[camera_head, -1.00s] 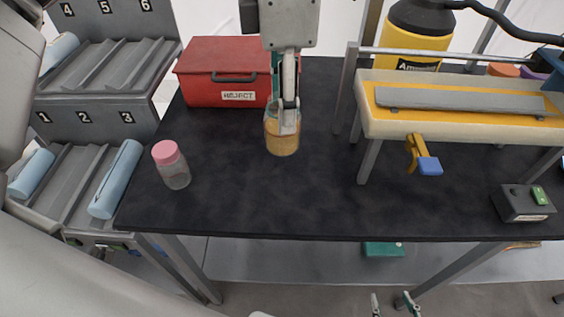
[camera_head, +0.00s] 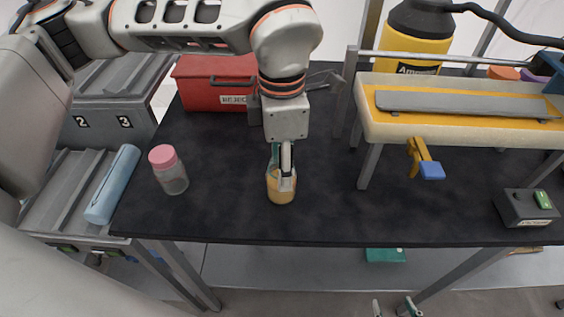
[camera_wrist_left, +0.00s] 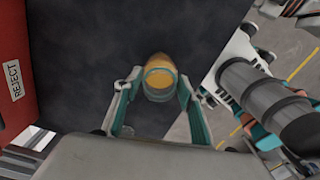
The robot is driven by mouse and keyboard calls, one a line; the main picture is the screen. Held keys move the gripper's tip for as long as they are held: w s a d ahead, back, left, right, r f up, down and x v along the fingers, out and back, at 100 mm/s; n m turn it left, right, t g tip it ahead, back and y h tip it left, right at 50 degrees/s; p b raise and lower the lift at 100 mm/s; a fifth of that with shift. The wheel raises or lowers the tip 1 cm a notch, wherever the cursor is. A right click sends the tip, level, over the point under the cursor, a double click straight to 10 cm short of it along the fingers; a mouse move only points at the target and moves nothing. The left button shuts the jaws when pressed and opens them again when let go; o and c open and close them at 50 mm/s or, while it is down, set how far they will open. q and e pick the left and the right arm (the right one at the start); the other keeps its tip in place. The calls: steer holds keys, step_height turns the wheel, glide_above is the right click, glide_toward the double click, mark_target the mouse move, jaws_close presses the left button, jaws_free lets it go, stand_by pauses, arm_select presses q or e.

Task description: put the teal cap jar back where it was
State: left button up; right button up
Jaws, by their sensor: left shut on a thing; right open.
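A clear jar with amber contents (camera_head: 281,190) is between the fingers of my left gripper (camera_head: 281,168), over the middle of the black table. The fingers cover its top, so the cap hardly shows in the head view. In the left wrist view the same jar (camera_wrist_left: 159,76) sits between the two teal-padded fingers (camera_wrist_left: 158,92), with a grey-teal band near its top. I cannot tell if its base touches the table. My right gripper (camera_head: 396,308) is at the bottom edge of the head view, open and empty, below the table's front edge.
A pink-capped jar (camera_head: 169,171) stands on the table (camera_head: 235,215) at left. A red REJECT box (camera_head: 205,85) is at the back. A padded bench (camera_head: 455,115) with a blue-tipped lever stands right; a button box (camera_head: 527,207) is further right. The table's middle front is clear.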

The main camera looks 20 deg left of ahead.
arm_select(q)
steer(key=shift+r, duration=0.1)
steer(key=o, duration=1.3)
step_height(320, 180, up, 12)
steer(key=shift+s, duration=0.1)
